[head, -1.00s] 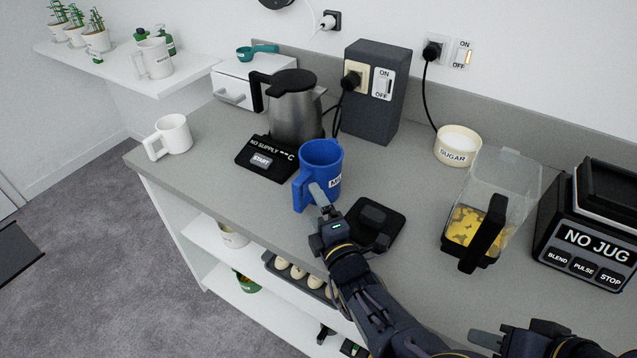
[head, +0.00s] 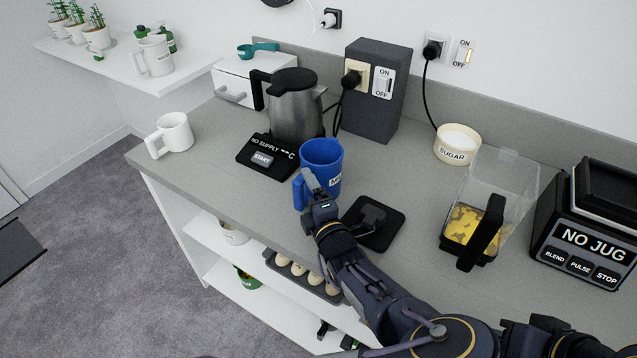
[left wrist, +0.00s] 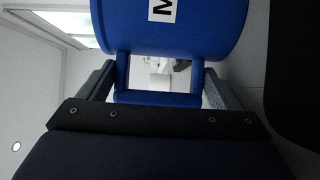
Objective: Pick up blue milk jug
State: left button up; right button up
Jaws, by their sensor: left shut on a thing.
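My left gripper (head: 304,182) is shut on the jug's handle. In the left wrist view the blue jug (left wrist: 200,30) fills the top, and its handle (left wrist: 158,99) lies between my two fingers (left wrist: 158,88). I cannot tell whether the jug touches the counter. Part of my right arm shows at the lower right of the head view, but its fingertips do not show.
A steel kettle (head: 296,108) on its black base stands behind the jug. A flat black pad (head: 385,236) lies just right of my gripper. A white mug (head: 175,132) stands at left; a clear blender jug (head: 496,185) and sugar bowl (head: 457,143) are at right.

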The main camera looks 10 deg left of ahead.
pick_arm(q)
jog(key=shift+r, duration=0.1)
jog(key=shift+r+p, duration=0.35)
jog(key=shift+r, duration=0.15)
jog(key=s+d+r+p, duration=0.7)
jog(key=d+r, duration=0.5)
jog(key=shift+s+p, duration=0.2)
jog(key=shift+p, duration=0.15)
jog(key=o, duration=0.7)
jog(key=c, duration=0.4)
